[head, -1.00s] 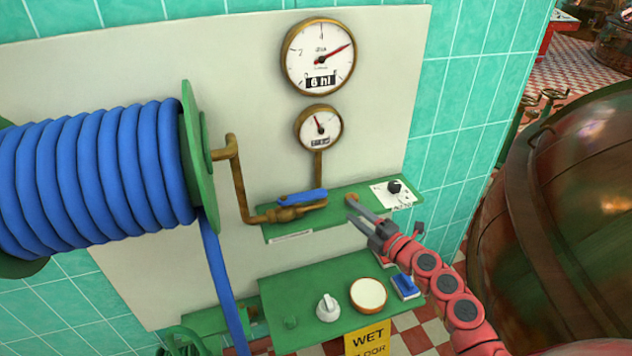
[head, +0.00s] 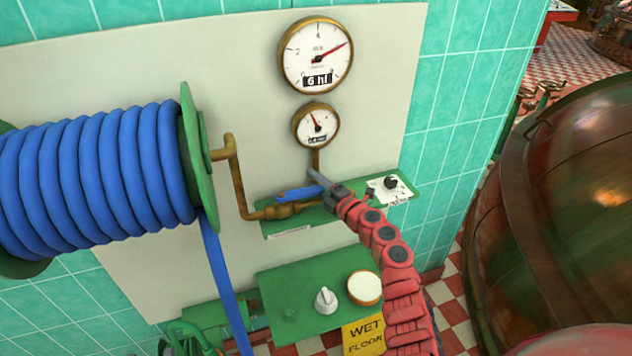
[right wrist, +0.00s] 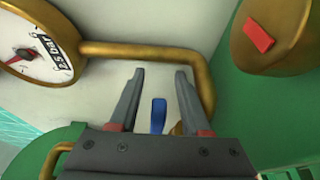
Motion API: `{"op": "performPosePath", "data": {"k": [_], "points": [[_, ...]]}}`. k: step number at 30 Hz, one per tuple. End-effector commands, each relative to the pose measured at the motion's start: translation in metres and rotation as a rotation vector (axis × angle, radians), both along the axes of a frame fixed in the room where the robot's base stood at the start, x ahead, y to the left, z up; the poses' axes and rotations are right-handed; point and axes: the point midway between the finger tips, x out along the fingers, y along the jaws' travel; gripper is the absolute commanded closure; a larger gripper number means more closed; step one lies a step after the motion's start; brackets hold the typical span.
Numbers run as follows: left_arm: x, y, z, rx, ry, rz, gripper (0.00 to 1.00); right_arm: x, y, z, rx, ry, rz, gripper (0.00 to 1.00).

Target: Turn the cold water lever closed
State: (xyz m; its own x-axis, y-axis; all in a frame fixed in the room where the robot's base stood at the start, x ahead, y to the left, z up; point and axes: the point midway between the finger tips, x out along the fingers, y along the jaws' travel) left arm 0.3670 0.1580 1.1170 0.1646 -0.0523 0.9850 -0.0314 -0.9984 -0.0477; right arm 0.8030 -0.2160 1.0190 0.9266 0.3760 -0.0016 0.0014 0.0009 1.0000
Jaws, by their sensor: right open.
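The blue lever (head: 298,193) sits on a brass valve (head: 284,210) on the green shelf of the wall panel, lying roughly along the pipe. My right gripper (head: 316,178) is at the lever's right end, just in front of the panel. In the right wrist view the blue lever (right wrist: 158,115) shows between the two open fingers (right wrist: 160,75), nearer their bases, with a gap on each side. Nothing is gripped. Whether a finger touches the lever cannot be told. My left gripper is not in view.
Two gauges (head: 316,55) (head: 316,126) hang above. A blue hose reel (head: 95,180) stands left. A small black switch (head: 390,183) is right of my gripper. A lower green shelf (head: 285,285) holds a white knob (head: 325,300). A copper kettle (head: 570,210) stands at right.

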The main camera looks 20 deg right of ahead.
Motion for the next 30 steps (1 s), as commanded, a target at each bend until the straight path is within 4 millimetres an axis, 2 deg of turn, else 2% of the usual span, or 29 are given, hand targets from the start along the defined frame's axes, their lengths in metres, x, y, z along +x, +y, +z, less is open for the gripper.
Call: {"op": "performPosePath", "data": {"k": [5,13,30], "points": [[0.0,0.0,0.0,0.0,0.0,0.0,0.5,-0.0002,-0.0001,0.0002,-0.001,0.0,0.0,0.53],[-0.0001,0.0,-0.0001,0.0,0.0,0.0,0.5,-0.0002,-0.0002,0.0007,-0.001,-0.001,0.0,1.0],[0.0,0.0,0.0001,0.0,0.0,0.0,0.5,-0.0001,-0.0007,0.0015,0.0,-0.002,0.0,1.0]]}}
